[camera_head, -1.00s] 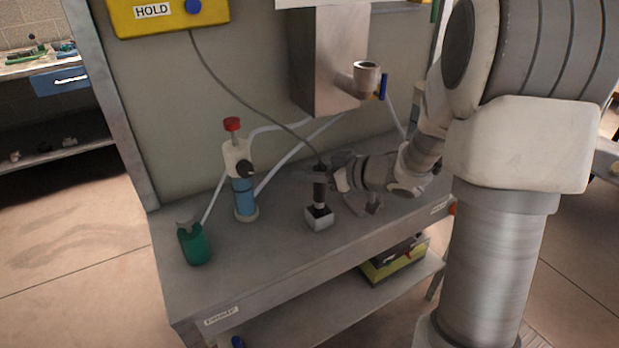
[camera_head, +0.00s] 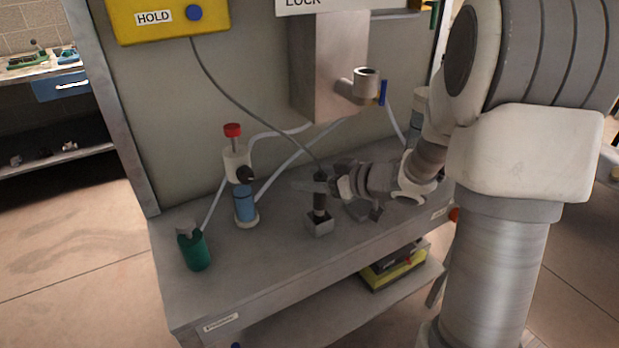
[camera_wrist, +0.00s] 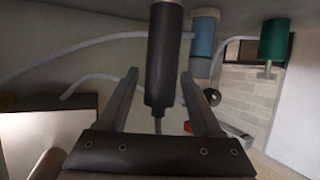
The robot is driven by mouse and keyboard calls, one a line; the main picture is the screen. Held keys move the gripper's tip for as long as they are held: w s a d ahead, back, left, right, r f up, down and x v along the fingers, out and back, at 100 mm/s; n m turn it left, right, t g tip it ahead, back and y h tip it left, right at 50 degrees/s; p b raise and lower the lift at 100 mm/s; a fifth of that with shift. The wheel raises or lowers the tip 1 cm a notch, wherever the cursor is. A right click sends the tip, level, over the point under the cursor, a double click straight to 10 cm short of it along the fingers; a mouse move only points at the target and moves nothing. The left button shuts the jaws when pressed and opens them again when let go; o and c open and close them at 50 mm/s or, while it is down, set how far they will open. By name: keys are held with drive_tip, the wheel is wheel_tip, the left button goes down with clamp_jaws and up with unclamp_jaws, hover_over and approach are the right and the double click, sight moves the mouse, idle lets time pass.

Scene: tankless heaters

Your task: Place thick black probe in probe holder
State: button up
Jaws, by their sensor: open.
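The probe also shows in the wrist view (camera_wrist: 163,60), between the two fingers. My gripper (camera_head: 318,187) reaches in from the right at the probe's upper part. In the wrist view my gripper (camera_wrist: 160,74) is open, with a gap visible on both sides of the probe.
A blue and white cylinder with a red cap (camera_head: 240,180) and a green bottle (camera_head: 194,250) stand to the left. A metal housing with a round cup (camera_head: 367,82) hangs above my gripper. Pale hoses run behind. The bench front (camera_head: 260,285) is clear.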

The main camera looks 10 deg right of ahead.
drive_tip(key=p+v, duration=0.2)
drive_tip(key=v, duration=0.9)
drive_tip(key=shift+p, duration=0.4)
drive_tip(key=shift+s+d, duration=0.1)
drive_tip(key=shift+d, duration=0.05)
drive_tip(key=w+d+r+m+t+h+p, duration=0.3)
drive_tip(key=d+r+h+p, duration=0.1)
drive_tip(key=d+r+h, duration=0.3)
drive_tip(key=s+d+r+m+g+h+p, duration=0.3)
drive_tip(key=s+r+m+h, duration=0.15)
drive_tip(key=r, duration=0.35)
drive_tip(key=s+a+r+g+y+p, duration=0.3)
drive_tip(key=s+a+g+p, duration=0.1)
drive_tip(key=s+a, duration=1.2)
drive_tip(key=shift+s+g, duration=0.3)
drive_tip(key=shift+s, duration=0.6)
